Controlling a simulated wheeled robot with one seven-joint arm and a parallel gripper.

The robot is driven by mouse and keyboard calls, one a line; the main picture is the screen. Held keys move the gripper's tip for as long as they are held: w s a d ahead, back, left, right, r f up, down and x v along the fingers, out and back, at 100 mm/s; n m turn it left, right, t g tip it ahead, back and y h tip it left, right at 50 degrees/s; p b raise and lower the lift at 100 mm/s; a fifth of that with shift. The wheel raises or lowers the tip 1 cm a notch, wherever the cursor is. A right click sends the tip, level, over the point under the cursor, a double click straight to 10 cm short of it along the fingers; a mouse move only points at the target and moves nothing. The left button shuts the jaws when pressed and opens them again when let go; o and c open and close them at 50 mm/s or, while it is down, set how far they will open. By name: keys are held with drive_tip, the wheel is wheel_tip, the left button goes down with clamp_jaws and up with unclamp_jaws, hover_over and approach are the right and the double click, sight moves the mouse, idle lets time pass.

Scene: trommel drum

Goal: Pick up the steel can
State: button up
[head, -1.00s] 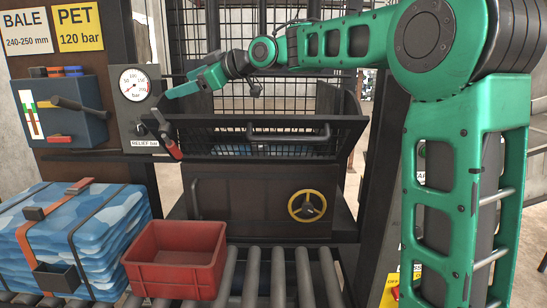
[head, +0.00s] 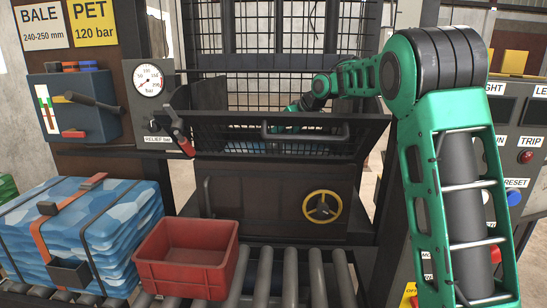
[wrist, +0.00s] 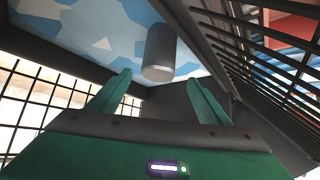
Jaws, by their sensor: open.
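The steel can (wrist: 160,52) is a plain grey cylinder in the wrist view, at the upper middle. It is on a blue-and-white patterned surface (wrist: 95,25) inside a dark-walled bin. My gripper (wrist: 158,76) is open, with its two green fingers apart and the can beyond and between their tips. No contact with the can shows. In the head view my gripper (head: 296,124) reaches down behind the black mesh flap (head: 345,138) and is largely hidden. I cannot make out the can in the head view.
Mesh bars (wrist: 255,55) run close on the right in the wrist view, and a window-like grid (wrist: 40,95) stands on the left. In the head view a red crate (head: 190,270) and a strapped blue bale (head: 75,235) stand on rollers in front of the bin.

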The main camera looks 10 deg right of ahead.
drive_tip(key=shift+x, duration=2.65)
drive_tip(key=shift+d, duration=0.2)
drive_tip(key=c, duration=1.5)
drive_tip(key=shift+r, duration=0.15)
